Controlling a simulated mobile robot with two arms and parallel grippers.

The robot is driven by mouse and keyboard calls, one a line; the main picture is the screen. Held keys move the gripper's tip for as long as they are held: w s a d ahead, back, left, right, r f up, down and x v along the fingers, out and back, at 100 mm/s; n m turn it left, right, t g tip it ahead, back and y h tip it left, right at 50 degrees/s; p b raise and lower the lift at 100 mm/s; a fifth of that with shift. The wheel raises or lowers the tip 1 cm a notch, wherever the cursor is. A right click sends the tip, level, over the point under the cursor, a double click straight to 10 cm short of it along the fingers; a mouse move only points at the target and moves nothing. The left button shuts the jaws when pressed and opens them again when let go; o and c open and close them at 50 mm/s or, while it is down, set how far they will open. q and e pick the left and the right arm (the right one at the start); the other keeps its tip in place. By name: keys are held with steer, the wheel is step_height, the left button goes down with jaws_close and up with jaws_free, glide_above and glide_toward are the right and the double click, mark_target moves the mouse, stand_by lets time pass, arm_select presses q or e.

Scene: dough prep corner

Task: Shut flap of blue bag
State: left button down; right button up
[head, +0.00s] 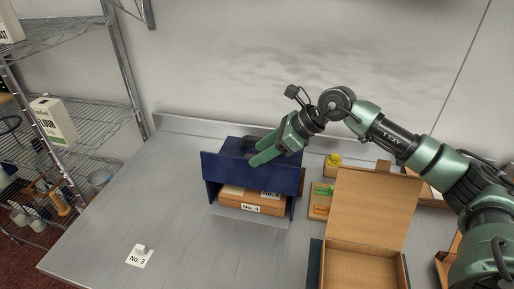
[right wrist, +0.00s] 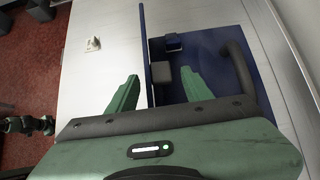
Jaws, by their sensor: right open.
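The blue bag (head: 210,190) stands on the grey table with its front open. Its blue flap (head: 225,168) is raised, standing above the opening; a tan box (head: 230,192) labelled No. 4 shows inside. My right gripper (head: 258,150) is over the bag top, open. In the right wrist view, the flap's thin edge (right wrist: 146,55) runs between the two open fingers (right wrist: 155,88), apart from both. The bag's top, with a dark handle (right wrist: 237,65), lies under the right finger. A dark green part at the left edge (right wrist: 42,126) looks like my left gripper, too small to read.
An open cardboard box (head: 365,250) stands right of the bag, with a small tray of coloured items (head: 321,200) between them. The table left of the bag is clear; a wire rack (head: 75,130) stands beyond.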

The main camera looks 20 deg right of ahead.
steer(key=shift+w+a+f, duration=0.3)
steer(key=shift+w+f, duration=0.05)
arm_select(q)
steer(key=shift+w+d+r, duration=0.1)
steer(key=shift+w+r, duration=0.1)
steer(key=shift+w, duration=0.3)
steer(key=shift+w+r, duration=0.2)
steer(key=shift+w, duration=0.25)
arm_select(e)
steer(key=shift+a+f, duration=0.1)
steer(key=shift+f, duration=0.15)
jaws_close()
arm_select(q)
steer(key=shift+s, duration=0.4)
arm_select(e)
steer(key=shift+w+r, duration=0.1)
